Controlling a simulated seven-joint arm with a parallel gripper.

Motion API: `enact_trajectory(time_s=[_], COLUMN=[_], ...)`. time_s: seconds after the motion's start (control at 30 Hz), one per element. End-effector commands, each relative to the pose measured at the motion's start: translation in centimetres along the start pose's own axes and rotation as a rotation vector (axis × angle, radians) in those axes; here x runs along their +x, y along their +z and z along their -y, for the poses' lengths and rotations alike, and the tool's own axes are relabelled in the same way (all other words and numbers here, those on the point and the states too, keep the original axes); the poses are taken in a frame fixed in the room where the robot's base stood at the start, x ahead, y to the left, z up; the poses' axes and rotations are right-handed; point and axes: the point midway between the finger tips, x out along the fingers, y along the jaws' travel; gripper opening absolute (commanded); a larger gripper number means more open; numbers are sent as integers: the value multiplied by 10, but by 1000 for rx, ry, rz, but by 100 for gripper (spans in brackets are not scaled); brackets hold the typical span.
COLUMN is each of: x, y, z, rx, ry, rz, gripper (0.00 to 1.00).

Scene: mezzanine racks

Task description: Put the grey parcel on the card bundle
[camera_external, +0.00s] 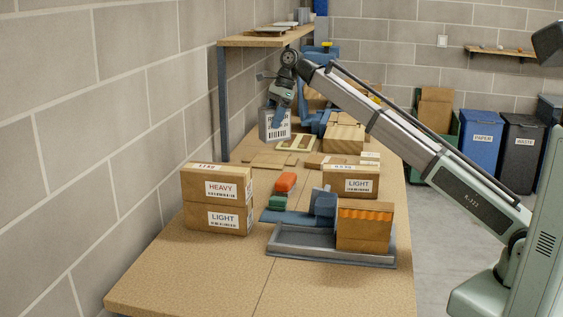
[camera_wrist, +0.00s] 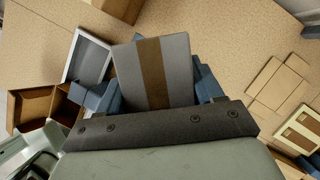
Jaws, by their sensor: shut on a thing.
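The grey parcel (camera_external: 266,128) has a white barcode label in the external view. It shows a brown tape stripe in the wrist view (camera_wrist: 180,70). My gripper (camera_external: 281,116) is shut on it, with blue fingers on both sides, and holds it upright above the table. A flat stack of brown card, which looks like the card bundle (camera_external: 267,160), lies on the table below and close to the parcel in the external view. In the wrist view the card (camera_wrist: 278,84) lies to the right, apart from the parcel. Its top looks bare.
Boxes marked HEAVY (camera_external: 205,184) and LIGHT (camera_external: 349,184) stand nearer the camera. A grey tray (camera_external: 285,248) holds an open carton (camera_external: 362,240). A tan frame-like piece (camera_external: 296,143) lies beside the card. A raised shelf (camera_external: 258,39) stands at the back left.

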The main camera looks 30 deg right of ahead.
Motion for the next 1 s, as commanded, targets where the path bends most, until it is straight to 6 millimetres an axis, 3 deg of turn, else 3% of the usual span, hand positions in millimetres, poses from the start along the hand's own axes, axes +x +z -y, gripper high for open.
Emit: enact_trajectory(time_s=[0.03,0.2,0.6,0.8,1.0], x=[-7,-28,-81,-105,-120], y=[-15,-67,-203,-265,-306], z=[19,68,165,197,214], rx=[37,153,416,523,591], ry=[-16,-62,-170,-215,-243], rz=[1,2,7,11,13], gripper=[23,23,23,23,23])
